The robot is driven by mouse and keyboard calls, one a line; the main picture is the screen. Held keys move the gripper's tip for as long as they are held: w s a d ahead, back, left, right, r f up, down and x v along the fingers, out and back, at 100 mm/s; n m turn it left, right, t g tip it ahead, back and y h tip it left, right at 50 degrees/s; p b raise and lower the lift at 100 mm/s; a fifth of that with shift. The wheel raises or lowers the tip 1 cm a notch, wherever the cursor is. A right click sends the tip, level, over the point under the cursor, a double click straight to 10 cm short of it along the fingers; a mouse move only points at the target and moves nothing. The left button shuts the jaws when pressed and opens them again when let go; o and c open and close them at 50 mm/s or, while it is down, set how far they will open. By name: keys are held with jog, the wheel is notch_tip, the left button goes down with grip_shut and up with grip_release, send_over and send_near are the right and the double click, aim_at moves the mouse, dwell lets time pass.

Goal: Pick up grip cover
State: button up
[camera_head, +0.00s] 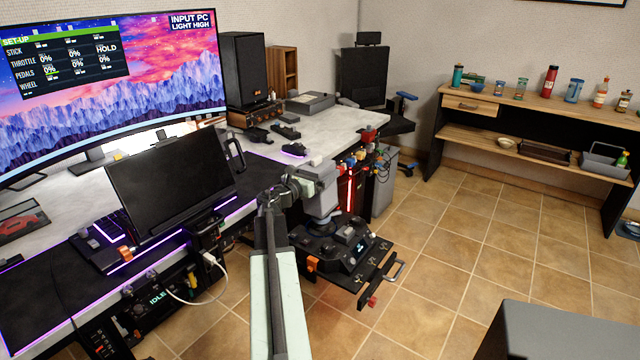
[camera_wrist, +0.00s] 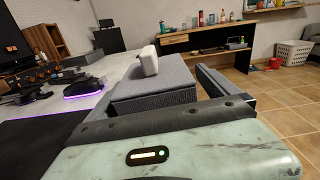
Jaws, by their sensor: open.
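In the head view a small pale piece (camera_head: 316,160) shows at the far end of my arm, maybe the same thing. In the head view my gripper (camera_head: 320,190) is beside the desk's right end, above a dark control panel (camera_head: 340,245).
The desk (camera_head: 335,128) carries a curved monitor (camera_head: 110,80), a dark screen (camera_head: 170,178), a speaker (camera_head: 243,68) and a purple-lit mouse (camera_head: 294,149). Hanging tools and cables crowd its right end. A wooden shelf unit (camera_head: 530,102) stands at the back right. Tiled floor (camera_head: 455,235) is open on the right.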

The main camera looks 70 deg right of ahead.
jog(key=shift+d, duration=0.1)
jog(key=c, duration=1.5)
